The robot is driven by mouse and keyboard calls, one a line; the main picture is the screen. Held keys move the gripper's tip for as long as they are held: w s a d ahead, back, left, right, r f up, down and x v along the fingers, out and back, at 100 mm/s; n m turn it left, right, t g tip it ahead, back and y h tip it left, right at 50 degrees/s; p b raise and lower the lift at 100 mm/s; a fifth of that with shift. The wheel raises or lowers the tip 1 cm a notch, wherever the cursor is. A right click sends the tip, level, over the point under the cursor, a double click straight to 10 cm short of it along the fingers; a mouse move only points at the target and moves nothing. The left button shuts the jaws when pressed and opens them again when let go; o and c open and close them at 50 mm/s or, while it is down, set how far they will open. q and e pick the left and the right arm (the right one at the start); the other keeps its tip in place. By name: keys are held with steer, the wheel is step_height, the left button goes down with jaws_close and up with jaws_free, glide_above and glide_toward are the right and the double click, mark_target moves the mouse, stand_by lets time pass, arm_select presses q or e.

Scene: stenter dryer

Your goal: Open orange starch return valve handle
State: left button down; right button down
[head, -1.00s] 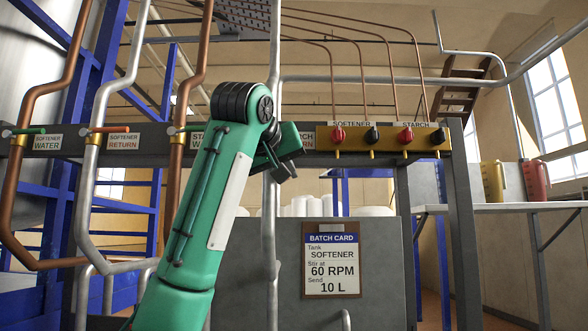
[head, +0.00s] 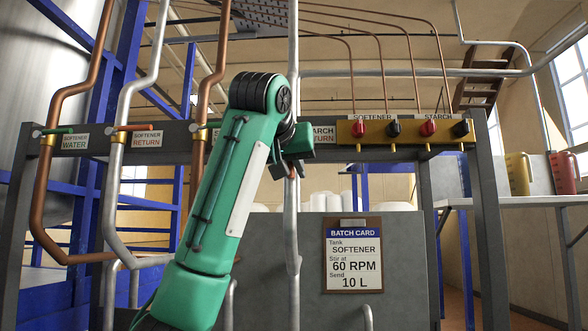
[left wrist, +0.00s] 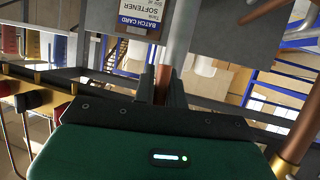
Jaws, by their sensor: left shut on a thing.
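My left gripper (head: 290,171) is in front of the silver starch return pipe (head: 293,240), just below the grey rail. In the left wrist view its two fingers (left wrist: 162,92) are shut on a narrow orange-brown piece, the starch return valve handle (left wrist: 162,78). In the head view only a small orange bit of the handle (head: 292,173) shows below the gripper. The valve body and most of its label are hidden behind my green left arm. The similar orange softener return handle (head: 133,128) lies sideways on its own pipe. My right gripper is out of view.
A yellow panel (head: 383,145) with red and black knobs is right of the gripper. A batch card (head: 352,255) hangs on the grey tank (head: 395,275) below. Pipes stand close on the left. A yellow jug (head: 518,174) and a red jug (head: 564,173) stand on a side shelf.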

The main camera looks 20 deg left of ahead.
arm_select(q)
steer(key=c, duration=1.4)
jaws_free()
steer(key=shift+c, duration=0.2)
steer(key=shift+s, duration=0.1)
steer(key=a+b+v, duration=0.1)
steer(key=b+v, duration=0.6)
steer(key=v, duration=0.6)
steer(key=shift+s+d+b, duration=0.3)
steer(key=shift+d+b, duration=0.05)
steer(key=shift+d, duration=0.15)
steer(key=shift+w+r, duration=0.1)
steer(key=shift+r, duration=0.05)
